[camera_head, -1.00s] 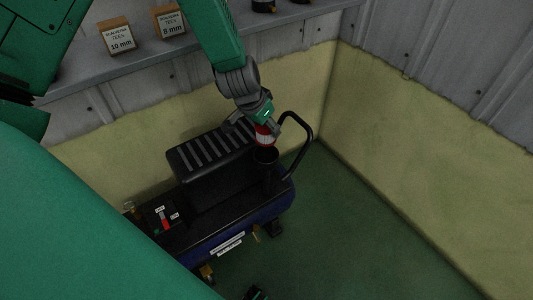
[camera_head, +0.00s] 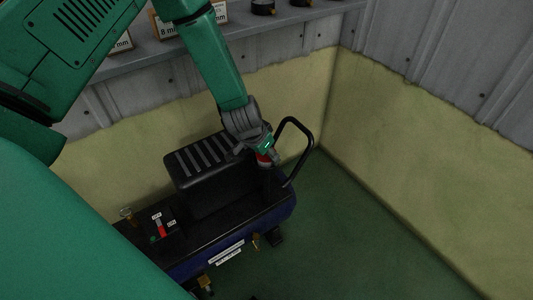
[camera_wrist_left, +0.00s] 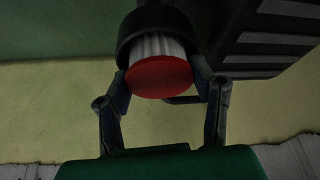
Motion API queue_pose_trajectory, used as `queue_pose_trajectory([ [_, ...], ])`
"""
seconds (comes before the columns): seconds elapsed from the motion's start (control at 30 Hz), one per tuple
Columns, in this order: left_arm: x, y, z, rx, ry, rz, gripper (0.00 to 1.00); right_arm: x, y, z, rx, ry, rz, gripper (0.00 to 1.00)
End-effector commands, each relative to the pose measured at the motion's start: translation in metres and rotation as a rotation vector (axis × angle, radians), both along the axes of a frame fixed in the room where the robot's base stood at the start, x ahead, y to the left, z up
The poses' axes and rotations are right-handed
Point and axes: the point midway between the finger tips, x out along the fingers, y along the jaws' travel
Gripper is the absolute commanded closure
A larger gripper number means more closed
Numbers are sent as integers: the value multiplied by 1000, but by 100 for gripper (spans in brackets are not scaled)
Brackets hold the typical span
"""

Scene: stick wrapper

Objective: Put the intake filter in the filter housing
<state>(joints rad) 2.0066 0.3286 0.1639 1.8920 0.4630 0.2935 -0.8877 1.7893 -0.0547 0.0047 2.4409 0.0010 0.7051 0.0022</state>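The intake filter (camera_head: 263,160) has a red end cap; in the left wrist view its white pleated side (camera_wrist_left: 158,46) also shows. The filter housing (camera_head: 268,178) is a black cup on the compressor. In the left wrist view the pleats run into the mouth of the housing (camera_wrist_left: 128,42), with the red cap and part of the pleats outside. My left gripper (camera_head: 267,156) is over the housing, its fingers (camera_wrist_left: 162,85) closed on both sides of the red cap. How deep the filter sits is hidden. My right gripper is not in view.
The compressor has a ribbed black cover (camera_head: 208,160), a curved black handle (camera_head: 309,135) close to my left gripper, and a blue tank (camera_head: 240,236). A shelf (camera_head: 165,54) with boxes runs along the back wall. The green floor (camera_head: 345,235) at right is clear.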

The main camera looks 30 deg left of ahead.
Motion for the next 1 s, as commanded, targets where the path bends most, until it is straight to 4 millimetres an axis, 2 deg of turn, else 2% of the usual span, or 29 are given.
queue_pose_trajectory([
  [0.07, -1, 0, -1, 0, 1, 0, 29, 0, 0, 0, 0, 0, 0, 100],
  [0.33, -1, 0, 0, 0, 1, 1, 29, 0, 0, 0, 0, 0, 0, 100],
  [0.47, -2, 0, 8, -1, 0, 0, 29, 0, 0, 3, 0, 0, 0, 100],
  [0.57, -7, 1, 22, -1, -1, 0, 29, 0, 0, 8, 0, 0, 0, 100],
  [0.8, -27, 4, 72, 0, -1, -1, 29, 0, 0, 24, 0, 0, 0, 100],
  [1.0, -40, 6, 102, 0, 0, 0, 29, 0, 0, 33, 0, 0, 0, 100],
])
